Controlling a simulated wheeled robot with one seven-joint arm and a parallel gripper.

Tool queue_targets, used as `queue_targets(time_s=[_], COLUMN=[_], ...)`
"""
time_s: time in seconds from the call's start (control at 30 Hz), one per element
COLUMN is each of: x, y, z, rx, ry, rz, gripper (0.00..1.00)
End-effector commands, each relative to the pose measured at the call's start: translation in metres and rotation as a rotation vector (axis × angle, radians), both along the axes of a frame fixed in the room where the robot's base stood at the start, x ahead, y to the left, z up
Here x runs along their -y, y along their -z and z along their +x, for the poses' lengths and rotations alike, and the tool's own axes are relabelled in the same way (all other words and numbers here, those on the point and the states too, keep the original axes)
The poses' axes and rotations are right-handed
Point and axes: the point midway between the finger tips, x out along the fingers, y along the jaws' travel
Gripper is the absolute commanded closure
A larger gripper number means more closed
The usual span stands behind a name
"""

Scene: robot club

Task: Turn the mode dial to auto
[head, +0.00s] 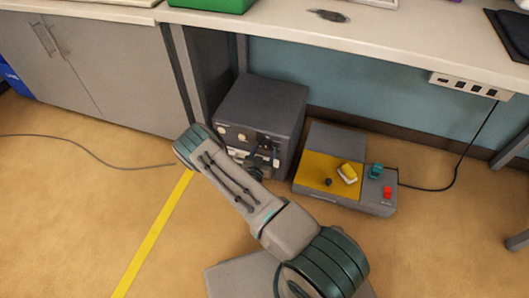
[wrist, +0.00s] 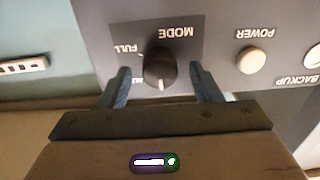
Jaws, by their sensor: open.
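A dark grey box (head: 262,100) stands on the floor under the workbench. In the wrist view its panel appears upside down, with a black round dial (wrist: 160,70) labelled MODE. The dial's white pointer mark faces the bottom of the picture. In the head view my arm hides part of the box front.
A POWER button (wrist: 251,60) and a BACKUP button (wrist: 315,56) sit right of the dial in the wrist view. A grey and yellow console (head: 318,170) with a red button stands right of the box. A cable (head: 90,155) lies on the floor at left.

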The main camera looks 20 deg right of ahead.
Motion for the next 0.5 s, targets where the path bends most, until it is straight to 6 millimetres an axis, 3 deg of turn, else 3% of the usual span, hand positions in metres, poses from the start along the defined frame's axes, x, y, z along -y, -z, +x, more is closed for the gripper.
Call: queue_targets(time_s=[0.27, 0.43, 0.5], x=[0.0011, 0.0011, 0.001], y=[-0.0004, -0.0003, -0.0002], z=[0.0017, 0.0014, 0.0014], rx=[0.0, 0.0, 0.0], ry=[0.0, 0.0, 0.0], rz=[0.0, 0.0, 0.0], gripper=[0.42, 0.84, 0.87])
